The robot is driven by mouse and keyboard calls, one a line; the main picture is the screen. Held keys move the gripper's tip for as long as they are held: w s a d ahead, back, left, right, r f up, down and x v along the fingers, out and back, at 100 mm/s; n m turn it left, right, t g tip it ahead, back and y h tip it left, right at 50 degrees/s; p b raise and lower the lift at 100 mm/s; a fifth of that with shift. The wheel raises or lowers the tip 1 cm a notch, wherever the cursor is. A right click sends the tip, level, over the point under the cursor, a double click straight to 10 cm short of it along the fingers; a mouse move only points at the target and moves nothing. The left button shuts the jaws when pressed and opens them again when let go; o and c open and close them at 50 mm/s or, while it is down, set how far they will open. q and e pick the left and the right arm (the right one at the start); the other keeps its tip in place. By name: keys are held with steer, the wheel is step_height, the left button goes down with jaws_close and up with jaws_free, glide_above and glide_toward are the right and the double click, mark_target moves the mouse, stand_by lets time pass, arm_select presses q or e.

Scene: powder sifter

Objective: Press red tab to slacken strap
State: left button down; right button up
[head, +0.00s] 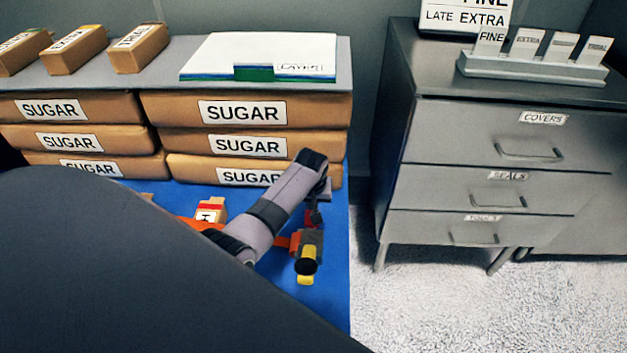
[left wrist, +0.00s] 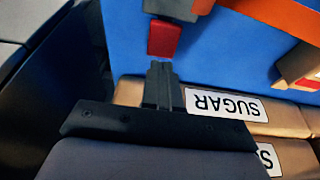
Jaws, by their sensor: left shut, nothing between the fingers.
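The red tab (left wrist: 164,39) projects from a dark grey buckle (left wrist: 172,8) in the left wrist view. In the head view the red tab (head: 313,217) is small and partly hidden by my left gripper. The orange strap (left wrist: 278,14) runs across the blue surface; part of it (head: 283,241) meets the buckle in the head view. My left gripper (left wrist: 161,66) is shut and empty. Its fingertips point at the red tab, very close to its end; I cannot tell whether they touch. In the head view the left gripper (head: 318,200) is seen from above. My right gripper is out of view.
Stacked brown SUGAR packages (head: 242,144) stand behind the blue surface (head: 335,255), close to my left gripper. A yellow piece with a black knob (head: 306,268) is at the buckle's near end. A grey drawer cabinet (head: 500,155) stands right. A small labelled box (head: 209,211) lies left.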

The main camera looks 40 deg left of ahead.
arm_select(q)
steer(key=p+v, duration=0.2)
steer(key=v, duration=0.5)
steer(key=shift+r, duration=0.2)
stand_by(0.5)
steer(key=shift+s, duration=0.1)
steer(key=s+d+m+t+p, duration=0.2)
steer(key=s, duration=0.3)
steer(key=s+d+r+m+t+h+p, duration=0.1)
steer(key=s+d+m+t+p, duration=0.1)
steer(key=s, duration=0.3)
steer(key=s+d+m+t+h+p, duration=0.1)
steer(key=s+d+m+p, duration=0.2)
steer(key=s, duration=0.3)
steer(key=shift+s+d+r+t+p, duration=0.15)
steer(key=shift+d+t+p, duration=0.25)
steer(key=shift+d, duration=0.25)
steer(key=s+d+r+m+t+h+p, duration=0.1)
steer(key=s+d+r+t+h, duration=0.1)
steer(key=s+d+r, duration=0.3)
steer(key=shift+s+m+p, duration=0.35)
steer(key=shift+s+m, duration=0.05)
steer(key=shift+s, duration=0.35)
